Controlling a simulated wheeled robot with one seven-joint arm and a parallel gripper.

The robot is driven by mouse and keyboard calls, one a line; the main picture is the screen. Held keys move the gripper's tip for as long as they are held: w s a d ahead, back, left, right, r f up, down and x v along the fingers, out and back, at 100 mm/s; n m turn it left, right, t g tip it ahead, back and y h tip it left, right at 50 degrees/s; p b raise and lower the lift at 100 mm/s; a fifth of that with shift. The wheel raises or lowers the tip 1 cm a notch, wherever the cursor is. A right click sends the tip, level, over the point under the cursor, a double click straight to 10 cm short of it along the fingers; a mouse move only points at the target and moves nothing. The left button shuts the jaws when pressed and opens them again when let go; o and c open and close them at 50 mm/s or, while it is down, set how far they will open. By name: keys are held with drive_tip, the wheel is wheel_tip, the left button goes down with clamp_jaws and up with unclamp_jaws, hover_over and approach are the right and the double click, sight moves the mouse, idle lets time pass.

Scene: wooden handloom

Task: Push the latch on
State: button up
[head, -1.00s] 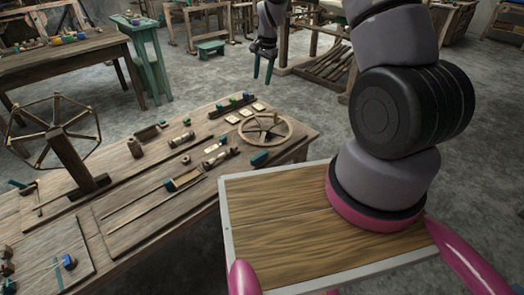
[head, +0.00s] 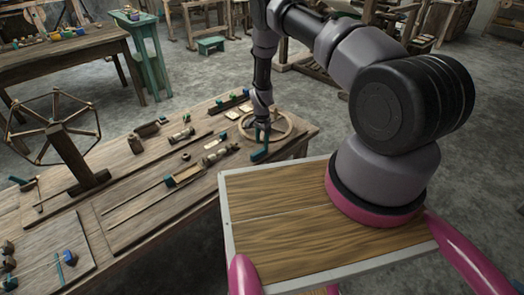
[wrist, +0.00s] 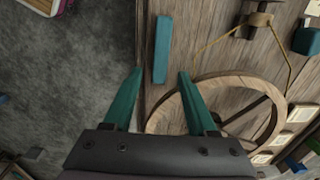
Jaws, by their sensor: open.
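A teal bar (head: 259,156) lies near the table's right front edge; it may be the latch, but I cannot tell for sure. In the wrist view the teal bar (wrist: 161,50) lies along the table edge, ahead of and between my fingertips. My gripper (head: 262,138) is over the table beside the wooden wheel. In the wrist view my gripper (wrist: 160,75) has its two teal fingers spread apart with nothing held. Whether a fingertip touches the bar is not clear.
A wooden wheel (wrist: 222,82) lies close to the right finger. A wooden piece with a cord (wrist: 260,20) stands beyond it. Pale tiles and small parts lie on the table (head: 150,225). Open floor (wrist: 60,90) lies left of the table edge in the wrist view.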

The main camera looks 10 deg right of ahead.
sight(262, 149)
wheel_tip(262, 149, down, 5)
drive_tip(key=shift+f, duration=0.15)
clamp_jaws()
idle(1.5)
